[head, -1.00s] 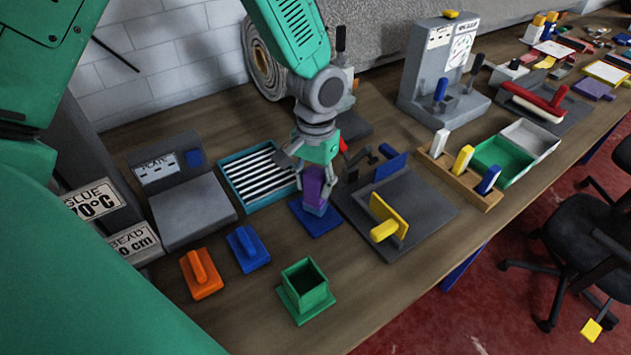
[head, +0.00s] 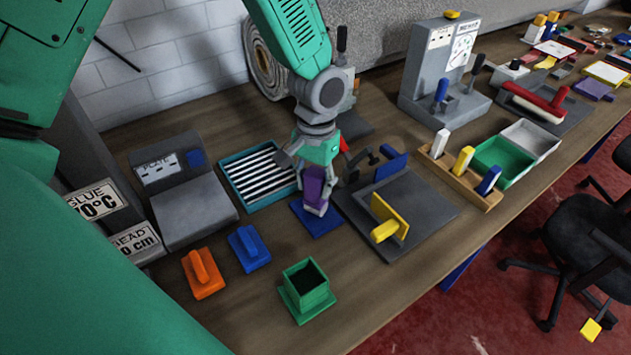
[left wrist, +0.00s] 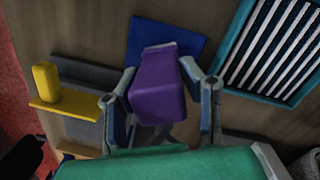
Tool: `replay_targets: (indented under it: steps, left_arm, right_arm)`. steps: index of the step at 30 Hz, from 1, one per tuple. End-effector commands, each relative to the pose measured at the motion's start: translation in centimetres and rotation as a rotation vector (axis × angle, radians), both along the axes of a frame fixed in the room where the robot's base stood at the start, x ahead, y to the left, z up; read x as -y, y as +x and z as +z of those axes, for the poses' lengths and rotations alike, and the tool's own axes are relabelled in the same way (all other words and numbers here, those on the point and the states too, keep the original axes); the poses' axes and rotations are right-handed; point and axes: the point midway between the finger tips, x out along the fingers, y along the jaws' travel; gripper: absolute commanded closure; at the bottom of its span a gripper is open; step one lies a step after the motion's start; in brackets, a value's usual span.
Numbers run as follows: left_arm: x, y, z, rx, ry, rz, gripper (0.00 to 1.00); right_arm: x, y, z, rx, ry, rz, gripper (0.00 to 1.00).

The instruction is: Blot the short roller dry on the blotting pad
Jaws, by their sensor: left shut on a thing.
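My left gripper (head: 312,180) is shut on a purple block-shaped tool, which I take to be the short roller (head: 314,190). It hangs over a flat blue pad, which I take to be the blotting pad (head: 324,228). The roller's pale lower end is at or just above the pad; I cannot tell whether it touches. In the left wrist view the roller (left wrist: 158,92) sits between both fingers, with a pale strip at its far edge and the blue pad (left wrist: 190,42) behind it. My right gripper is not in view.
A teal tray with striped bars (head: 258,178) stands left of the pad. A dark grey fixture board (head: 430,218) with a yellow block lies to the right. A green open box (head: 305,290), a blue block (head: 249,249) and an orange block (head: 202,274) stand nearer the front.

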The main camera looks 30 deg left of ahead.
Motion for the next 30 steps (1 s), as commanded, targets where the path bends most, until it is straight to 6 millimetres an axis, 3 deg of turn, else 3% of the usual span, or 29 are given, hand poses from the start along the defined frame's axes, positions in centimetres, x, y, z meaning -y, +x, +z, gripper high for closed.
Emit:
replay_targets:
  steps: [24, 30]
  left_arm:
    - [0.0, 0.1, 6.8, 0.003, 0.0, 0.0, 1.0]
    - [0.0, 0.1, 6.9, 0.003, 0.0, 0.0, 1.0]
  right_arm:
    - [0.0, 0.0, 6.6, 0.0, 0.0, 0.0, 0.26]
    - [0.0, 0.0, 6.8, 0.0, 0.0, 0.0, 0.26]
